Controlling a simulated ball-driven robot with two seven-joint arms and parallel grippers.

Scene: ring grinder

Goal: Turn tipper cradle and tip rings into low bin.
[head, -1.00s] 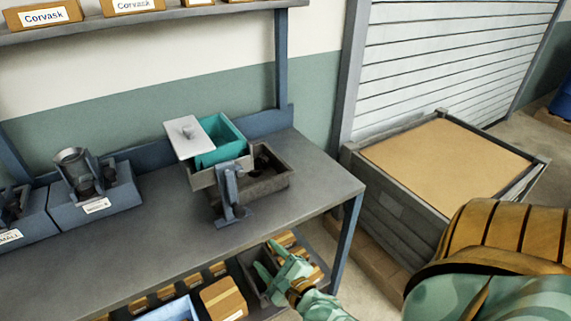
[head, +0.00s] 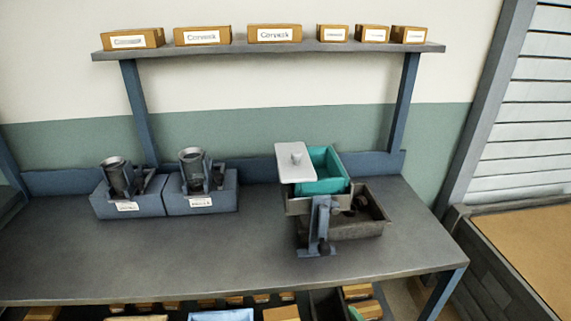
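The tipper cradle (head: 312,206) stands on the bench at the right, a grey frame on a blue-grey upright stand (head: 320,232). A teal box (head: 326,172) sits in it, and a pale grey lid with a knob (head: 296,162) lies over its left part. The box looks about level. The low bin (head: 364,222), dark grey and open, is on the bench just behind and right of the stand. Dark shapes show inside it, partly hidden by the cradle; I cannot tell what they are. No rings can be made out in the teal box. Neither gripper can be made out in this view.
A shelf (head: 270,48) with several labelled cartons runs above. The front of the bench (head: 180,260) is clear. A large crate (head: 490,265) stands at right.

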